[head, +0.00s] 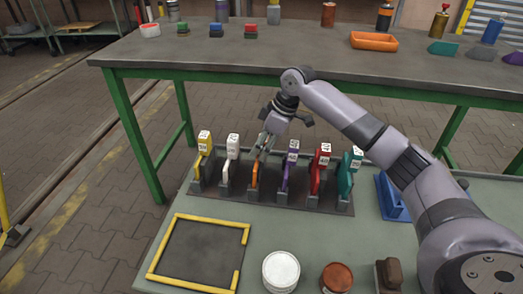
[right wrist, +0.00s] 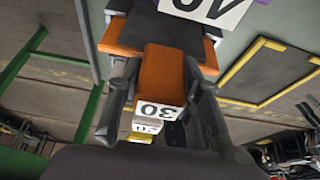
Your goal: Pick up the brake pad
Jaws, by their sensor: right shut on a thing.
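An orange brake pad (head: 254,176) stands upright in the third slot from the left of a dark rack (head: 317,209) on the near green-grey table. My right gripper (head: 265,142) reaches down onto its top from behind. In the right wrist view the orange pad, with a white label that seems to read 30, sits between the fingers (right wrist: 163,95), which are shut on it. Its lower end is still among the rack's dividers. Yellow (head: 197,170), white (head: 227,172), purple (head: 287,176), red (head: 316,176) and teal (head: 345,180) pads stand in the other slots. My left gripper is not in view.
A yellow-edged dark tray area (head: 200,252) lies front left. A white round tub (head: 281,270), a brown-lidded jar (head: 337,277) and a dark block (head: 388,274) stand in front. A blue holder (head: 390,200) is partly behind my right arm. A workbench (head: 230,60) stands behind.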

